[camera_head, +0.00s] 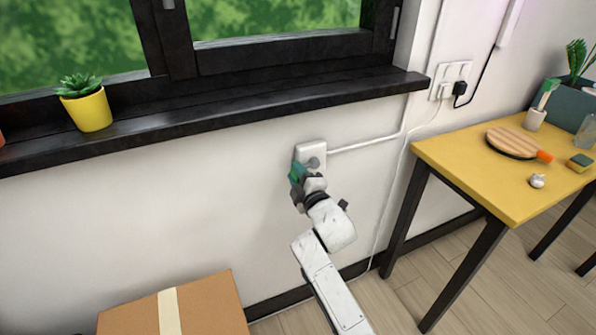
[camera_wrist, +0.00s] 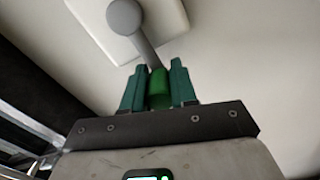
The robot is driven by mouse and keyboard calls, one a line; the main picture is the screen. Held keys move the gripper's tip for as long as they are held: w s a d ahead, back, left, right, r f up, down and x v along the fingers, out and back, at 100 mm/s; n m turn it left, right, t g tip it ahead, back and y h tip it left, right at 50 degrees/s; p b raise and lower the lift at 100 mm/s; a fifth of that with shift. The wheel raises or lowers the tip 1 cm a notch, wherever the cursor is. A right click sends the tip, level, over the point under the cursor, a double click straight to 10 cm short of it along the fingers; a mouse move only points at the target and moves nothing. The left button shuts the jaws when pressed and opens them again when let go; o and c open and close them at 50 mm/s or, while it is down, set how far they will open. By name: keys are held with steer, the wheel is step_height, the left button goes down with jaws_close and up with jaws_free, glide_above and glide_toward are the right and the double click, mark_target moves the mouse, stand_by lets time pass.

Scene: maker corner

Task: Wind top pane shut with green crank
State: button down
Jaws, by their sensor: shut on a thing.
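The crank is on a pale box (camera_head: 309,151) on the wall below the window sill. In the wrist view its grey hub and arm (camera_wrist: 126,17) lead down to a green handle (camera_wrist: 159,88). My gripper (camera_wrist: 158,82) has dark green fingers, one on each side of the handle, and is shut on it. In the head view my gripper (camera_head: 297,174) is at the box and hides most of the crank. Part of the window (camera_head: 180,40) shows above, with black frames; the top pane itself cannot be made out.
A yellow potted plant (camera_head: 87,108) stands on the black sill (camera_head: 230,108). A yellow table (camera_head: 475,178) with several items is at the right. A cardboard box (camera_head: 205,306) is on the floor at lower left. A conduit (camera_head: 368,144) and a hanging white cable run along the wall.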

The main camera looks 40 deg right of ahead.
steer(key=shift+f+n, duration=0.9)
steer(key=shift+n, duration=0.4)
steer(key=shift+d, duration=0.1)
steer(key=c, duration=0.9)
jaws_free()
steer(key=shift+s, duration=0.15)
steer(key=p+v, duration=0.2)
steer(key=v, duration=0.8)
steer(key=shift+s, duration=0.3)
